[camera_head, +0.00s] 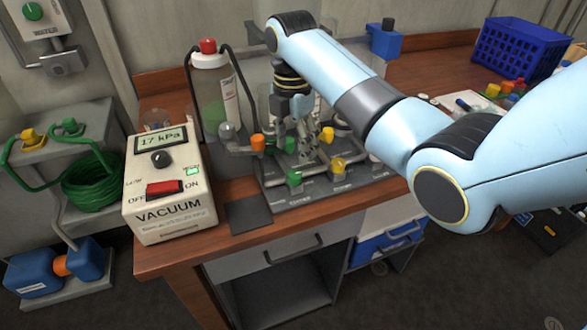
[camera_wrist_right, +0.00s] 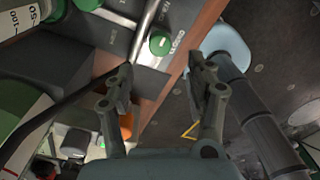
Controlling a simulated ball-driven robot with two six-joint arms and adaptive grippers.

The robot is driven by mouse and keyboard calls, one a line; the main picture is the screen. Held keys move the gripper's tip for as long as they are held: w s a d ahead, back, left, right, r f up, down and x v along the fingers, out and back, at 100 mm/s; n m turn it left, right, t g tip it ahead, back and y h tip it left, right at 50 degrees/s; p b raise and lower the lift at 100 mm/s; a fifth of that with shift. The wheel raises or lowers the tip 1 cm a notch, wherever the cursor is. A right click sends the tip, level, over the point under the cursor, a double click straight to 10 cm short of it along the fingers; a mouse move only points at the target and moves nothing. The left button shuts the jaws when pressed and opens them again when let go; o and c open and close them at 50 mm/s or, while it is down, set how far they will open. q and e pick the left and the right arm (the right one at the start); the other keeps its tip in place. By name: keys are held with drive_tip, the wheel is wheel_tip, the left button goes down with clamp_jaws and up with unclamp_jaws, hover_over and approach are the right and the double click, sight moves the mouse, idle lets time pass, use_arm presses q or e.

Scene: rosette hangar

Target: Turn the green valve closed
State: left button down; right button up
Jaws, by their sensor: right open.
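A dark valve panel (camera_head: 325,182) lies on the wooden bench and carries several coloured valves. A green valve (camera_head: 294,178) sits near its front edge. In the right wrist view a round green knob (camera_wrist_right: 160,43) shows beyond the fingertips, on the dark panel near the wooden edge. My right gripper (camera_head: 303,145) points down over the panel, behind the front green valve in the head view. In the right wrist view its two fingers (camera_wrist_right: 163,85) stand apart with nothing between them. My left gripper is not in view.
Orange (camera_head: 258,143) and yellow (camera_head: 338,166) valve handles stand close by. A capped bottle (camera_head: 213,90) and a vacuum box (camera_head: 165,185) reading 17 kPa stand to the left. A blue crate (camera_head: 515,48) is at the back right.

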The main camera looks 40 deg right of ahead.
sight(295, 174)
wheel_tip(295, 174, down, 8)
drive_tip(key=shift+s+r, duration=0.1)
drive_tip(key=shift+r, duration=0.05)
clamp_jaws()
idle(0.4)
